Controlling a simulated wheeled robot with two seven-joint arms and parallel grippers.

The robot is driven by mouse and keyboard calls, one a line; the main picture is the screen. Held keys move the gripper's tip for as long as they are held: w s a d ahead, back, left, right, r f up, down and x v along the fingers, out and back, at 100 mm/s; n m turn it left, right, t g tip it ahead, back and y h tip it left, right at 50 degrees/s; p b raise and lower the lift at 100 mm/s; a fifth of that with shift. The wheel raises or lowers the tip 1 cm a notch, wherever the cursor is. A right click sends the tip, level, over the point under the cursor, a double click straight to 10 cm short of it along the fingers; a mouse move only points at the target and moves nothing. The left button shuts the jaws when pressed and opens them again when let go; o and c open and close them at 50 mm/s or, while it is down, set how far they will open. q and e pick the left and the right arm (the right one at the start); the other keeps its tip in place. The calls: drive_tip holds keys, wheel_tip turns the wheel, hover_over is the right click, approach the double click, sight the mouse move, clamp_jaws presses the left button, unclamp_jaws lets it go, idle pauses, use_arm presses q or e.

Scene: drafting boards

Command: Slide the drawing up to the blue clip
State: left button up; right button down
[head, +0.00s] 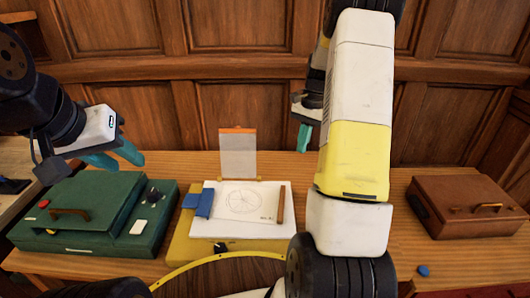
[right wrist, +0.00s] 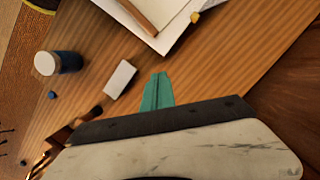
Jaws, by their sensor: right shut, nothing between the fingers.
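The drawing (head: 240,201), a white sheet with a spoked circle, lies on a white drafting board (head: 232,230) over a yellow base. The blue clip (head: 198,203) sits at the board's left edge; the sheet's left edge is close to it, and I cannot tell whether they touch. A brown bar (head: 281,204) lies at the sheet's right end. My left gripper (head: 118,160) is above the green case, its two teal fingers apart and empty. My right gripper (head: 304,138) is shut and empty, above and behind the board's right side; its teal fingers show in the right wrist view (right wrist: 157,92).
A green case (head: 95,215) stands left of the board and a brown case (head: 465,207) at the far right. A clear panel with an orange top (head: 238,150) stands behind the board. The right wrist view shows a white block (right wrist: 120,79) and a white-capped jar (right wrist: 58,63).

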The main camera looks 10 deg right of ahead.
sight(285, 186)
drive_tip(key=x, duration=1)
drive_tip(key=shift+s+a+f, duration=0.1)
drive_tip(key=shift+s+a, duration=0.05)
drive_tip(key=shift+s+a+r, duration=0.2)
drive_tip(key=shift+s+a, duration=0.55)
drive_tip(key=shift+a, duration=0.3)
drive_tip(key=shift+s+a, duration=0.3)
drive_tip(key=shift+a, duration=0.15)
drive_tip(key=shift+s+a, duration=0.6)
drive_tip(key=shift+a, duration=0.15)
drive_tip(key=shift+r, duration=0.1)
